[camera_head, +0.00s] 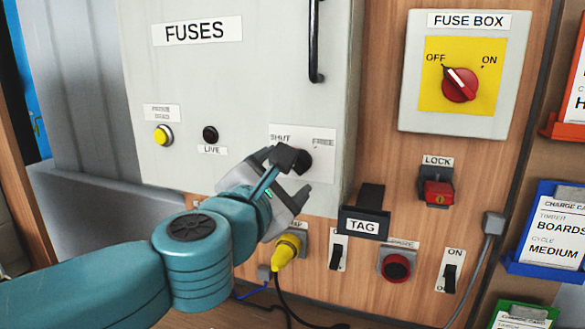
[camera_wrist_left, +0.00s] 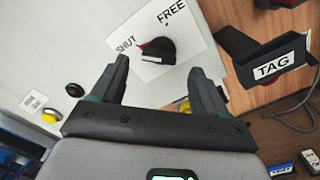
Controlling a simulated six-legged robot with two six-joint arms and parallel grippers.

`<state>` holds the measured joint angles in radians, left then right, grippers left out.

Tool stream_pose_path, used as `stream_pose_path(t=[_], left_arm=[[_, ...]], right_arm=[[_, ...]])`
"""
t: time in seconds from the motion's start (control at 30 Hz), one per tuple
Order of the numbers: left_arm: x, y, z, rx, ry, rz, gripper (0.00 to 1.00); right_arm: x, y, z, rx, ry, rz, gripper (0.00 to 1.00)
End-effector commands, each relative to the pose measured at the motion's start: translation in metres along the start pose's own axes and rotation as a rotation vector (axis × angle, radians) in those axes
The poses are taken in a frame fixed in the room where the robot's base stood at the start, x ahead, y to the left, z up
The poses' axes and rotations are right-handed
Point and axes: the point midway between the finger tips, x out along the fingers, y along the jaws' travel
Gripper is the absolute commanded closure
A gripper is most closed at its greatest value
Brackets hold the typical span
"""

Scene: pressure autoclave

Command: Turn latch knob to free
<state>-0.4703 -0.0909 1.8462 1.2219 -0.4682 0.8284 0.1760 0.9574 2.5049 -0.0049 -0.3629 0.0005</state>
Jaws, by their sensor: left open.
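The latch knob (camera_head: 304,160) is a black round knob on a white plate marked SHUT and FREE, on the grey FUSES cabinet door. In the left wrist view the knob (camera_wrist_left: 158,50) shows whole, with a small red mark on its side towards SHUT. My left gripper (camera_head: 295,177) is in front of the knob, and one dark finger partly covers it in the head view. In the left wrist view the open jaws (camera_wrist_left: 160,68) stand either side of the knob's line, with the knob beyond the fingertips. Nothing is between the fingers. My right gripper is not in view.
A black TAG holder (camera_head: 362,222) sticks out at the right of the plate. A yellow plug (camera_head: 287,252) with a cable is below my gripper. The FUSE BOX (camera_head: 455,75) with a red rotary switch and a red LOCK (camera_head: 438,193) are further right. A black door handle (camera_head: 314,40) is above.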

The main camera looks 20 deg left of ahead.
Motion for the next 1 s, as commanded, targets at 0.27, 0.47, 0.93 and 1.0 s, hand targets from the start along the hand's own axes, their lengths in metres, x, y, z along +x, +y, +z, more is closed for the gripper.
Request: stream_pose_path(t=[0.27,0.47,0.93,1.0], left_arm=[[0.040,0.000,0.001,-0.001,0.000,0.000,0.26],[0.046,-0.001,0.001,0.000,0.000,0.000,0.26],[0.045,0.000,0.001,0.002,0.000,0.001,0.82],[0.045,0.000,0.001,0.008,-0.001,0.001,0.82]], right_arm=[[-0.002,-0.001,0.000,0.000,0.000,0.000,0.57],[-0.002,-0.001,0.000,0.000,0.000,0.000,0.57],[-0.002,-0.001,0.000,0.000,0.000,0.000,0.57],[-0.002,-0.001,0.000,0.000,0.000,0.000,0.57]])
